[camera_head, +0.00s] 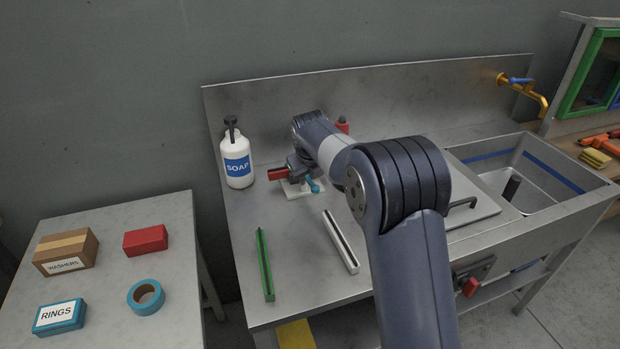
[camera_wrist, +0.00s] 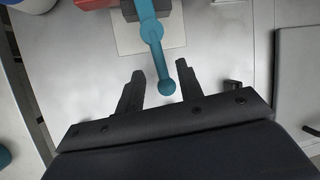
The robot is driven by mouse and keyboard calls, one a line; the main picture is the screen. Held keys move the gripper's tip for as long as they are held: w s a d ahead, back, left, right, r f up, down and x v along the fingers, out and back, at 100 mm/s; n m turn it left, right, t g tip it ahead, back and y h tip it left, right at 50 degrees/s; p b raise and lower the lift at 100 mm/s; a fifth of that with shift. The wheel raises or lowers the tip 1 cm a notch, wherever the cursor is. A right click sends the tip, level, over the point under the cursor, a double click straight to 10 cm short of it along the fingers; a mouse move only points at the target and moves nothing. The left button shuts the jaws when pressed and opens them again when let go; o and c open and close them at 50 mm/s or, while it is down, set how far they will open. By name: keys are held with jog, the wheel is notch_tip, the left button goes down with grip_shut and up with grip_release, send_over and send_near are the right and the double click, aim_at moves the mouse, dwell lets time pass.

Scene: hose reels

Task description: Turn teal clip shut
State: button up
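The teal clip is a lever with a round pivot and a ball end (camera_wrist: 163,62), standing over a pale square plate on the steel counter. In the head view its teal end (camera_head: 313,186) shows just below my wrist, and the rest is mostly hidden by my arm. My gripper (camera_wrist: 160,72) is open in the wrist view, with one dark finger on each side of the lever's ball end. I see gaps on both sides, and no clear contact. The pale plate (camera_wrist: 128,44) also shows in the head view under the clip.
A red block (camera_head: 278,174) lies beside the clip, and a soap bottle (camera_head: 237,158) stands to its left. A green rail (camera_head: 264,265) and a white rail (camera_head: 340,242) lie on the counter in front. The sink (camera_head: 530,175) is at right.

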jog(key=v, duration=0.9)
jog(key=shift+b, duration=0.3)
jog(key=shift+f, duration=0.1)
